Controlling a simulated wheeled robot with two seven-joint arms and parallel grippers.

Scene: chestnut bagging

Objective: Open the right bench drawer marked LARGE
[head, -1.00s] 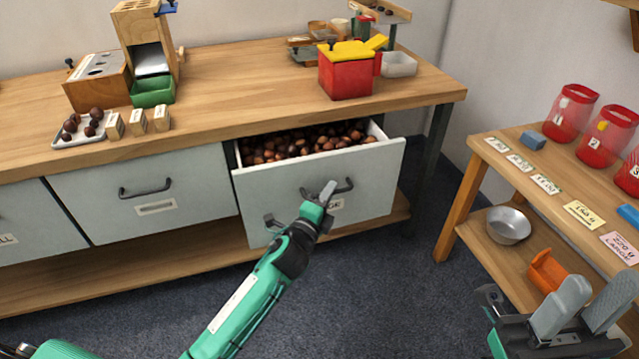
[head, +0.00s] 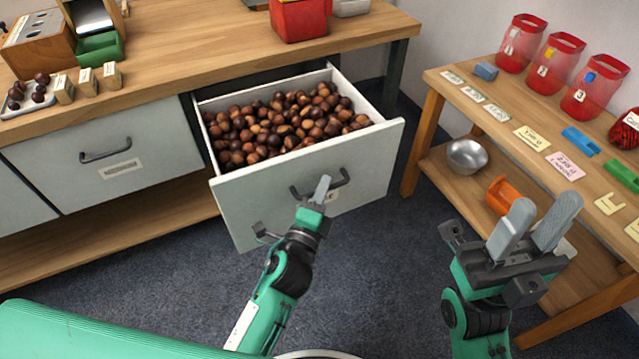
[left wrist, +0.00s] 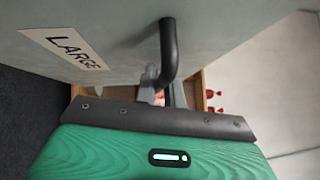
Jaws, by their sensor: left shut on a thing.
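The right bench drawer (head: 240,209) is pulled well out and is full of brown chestnuts. Its label reads LARGE (left wrist: 65,48) in the left wrist view. My left gripper (head: 318,192) is shut on the drawer's dark bar handle (head: 343,178), which also shows in the left wrist view (left wrist: 168,50). My left gripper's hand partly covers the label in the head view. My right gripper (head: 538,228) is empty with its two grey fingers apart, in the air in front of the side shelf.
The wooden bench top (head: 205,62) carries a red box (head: 299,18) and a tray of chestnuts (head: 30,98). Bare floor lies between bench and shelf.

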